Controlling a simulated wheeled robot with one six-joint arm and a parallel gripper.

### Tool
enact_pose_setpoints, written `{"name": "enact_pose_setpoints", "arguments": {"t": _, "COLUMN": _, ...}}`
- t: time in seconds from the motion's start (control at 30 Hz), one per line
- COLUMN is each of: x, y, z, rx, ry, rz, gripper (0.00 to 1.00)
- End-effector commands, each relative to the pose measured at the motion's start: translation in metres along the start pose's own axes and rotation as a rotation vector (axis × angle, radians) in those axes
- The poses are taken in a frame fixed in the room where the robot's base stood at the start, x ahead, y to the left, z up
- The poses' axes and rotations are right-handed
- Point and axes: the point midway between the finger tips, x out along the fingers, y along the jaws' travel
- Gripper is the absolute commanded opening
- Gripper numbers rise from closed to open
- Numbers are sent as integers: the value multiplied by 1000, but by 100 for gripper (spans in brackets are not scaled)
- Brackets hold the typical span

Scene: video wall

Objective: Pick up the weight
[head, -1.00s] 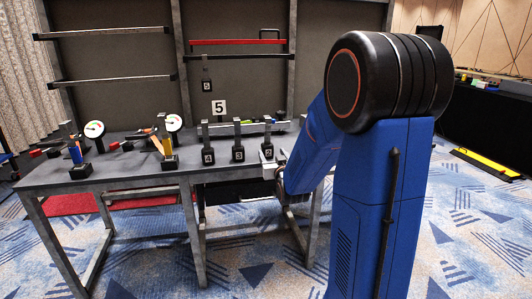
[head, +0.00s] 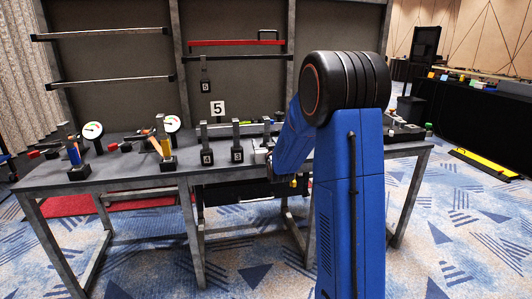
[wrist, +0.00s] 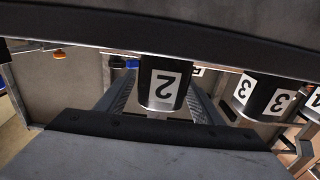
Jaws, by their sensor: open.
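A black weight with a white label "2" (wrist: 165,88) hangs into the middle of the wrist view, its label upside down. My gripper (wrist: 158,106) is open, with one grey-blue finger on each side of this weight; I cannot tell whether either finger touches it. In the head view my gripper (head: 273,163) is at the table's front edge, mostly hidden by my arm, right of weight 3. Weight 3 also shows at the right in the wrist view (wrist: 262,95).
The grey table (head: 120,180) carries dial gauges (head: 92,130) and clamp-like fixtures on the left. Small items (head: 403,130) lie at the table's right end.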

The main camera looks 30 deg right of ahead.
Motion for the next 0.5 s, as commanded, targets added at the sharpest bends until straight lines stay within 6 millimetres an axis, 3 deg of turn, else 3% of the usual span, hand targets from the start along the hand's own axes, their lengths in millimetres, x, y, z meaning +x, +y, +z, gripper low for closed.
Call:
{"name": "enact_pose_setpoints", "arguments": {"t": 0.33, "x": 9, "y": 0, "z": -1, "rx": 0, "ry": 1, "rz": 0, "gripper": 61}}
{"name": "enact_pose_setpoints", "arguments": {"t": 0.37, "x": 9, "y": 0, "z": -1, "rx": 0, "ry": 1, "rz": 0, "gripper": 59}}
{"name": "enact_pose_setpoints", "arguments": {"t": 0.5, "x": 9, "y": 0, "z": 0, "rx": 0, "ry": 1, "rz": 0, "gripper": 25}}
